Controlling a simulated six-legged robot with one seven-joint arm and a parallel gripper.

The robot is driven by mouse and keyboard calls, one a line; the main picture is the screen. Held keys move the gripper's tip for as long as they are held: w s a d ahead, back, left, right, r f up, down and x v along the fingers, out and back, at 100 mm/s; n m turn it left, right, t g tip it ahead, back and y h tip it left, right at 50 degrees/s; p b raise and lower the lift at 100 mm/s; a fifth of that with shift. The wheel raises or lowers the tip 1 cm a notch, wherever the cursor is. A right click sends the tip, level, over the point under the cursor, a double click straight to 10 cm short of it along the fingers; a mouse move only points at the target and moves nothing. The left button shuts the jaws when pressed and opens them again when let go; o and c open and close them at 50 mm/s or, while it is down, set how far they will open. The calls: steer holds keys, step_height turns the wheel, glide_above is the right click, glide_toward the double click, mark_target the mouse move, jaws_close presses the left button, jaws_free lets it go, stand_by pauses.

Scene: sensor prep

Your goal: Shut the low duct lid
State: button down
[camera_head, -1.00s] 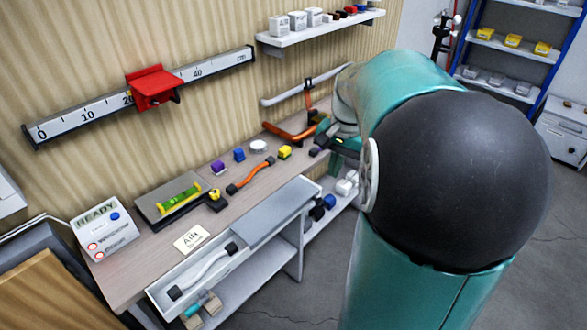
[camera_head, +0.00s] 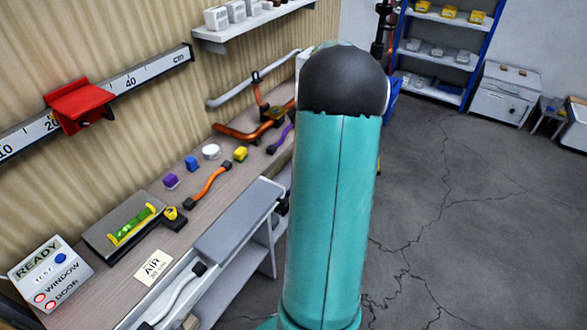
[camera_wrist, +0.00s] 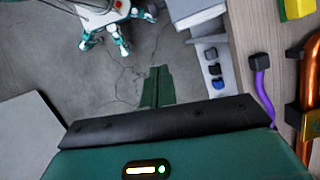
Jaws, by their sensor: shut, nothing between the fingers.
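A white open trough (camera_head: 157,300) runs along the front of the bench with a pale cable with black ends in it. A flat grey panel (camera_head: 238,222) covers the trough's far part; I take it for the duct lid but cannot be sure. A grey panel end (camera_wrist: 198,14) shows at the top of the wrist view. My gripper (camera_wrist: 157,85) shows in the wrist view as dark green fingers, shut and empty, over the grey floor and apart from the bench. In the head view my own arm hides my gripper.
The bench (camera_head: 215,205) bears an orange cable, small coloured blocks, an orange pipe (camera_head: 240,133) and a green level (camera_head: 132,226). A shelf with dark and blue items (camera_wrist: 214,68) lies below the bench. The cracked floor (camera_head: 450,210) is open on the right.

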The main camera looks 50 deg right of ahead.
steer(key=a+f, duration=0.6)
steer(key=f, duration=0.3)
steer(key=shift+w+a+f, duration=0.25)
steer(key=shift+a+f, duration=0.1)
steer(key=shift+w, duration=0.1)
steer(key=shift+a, duration=0.15)
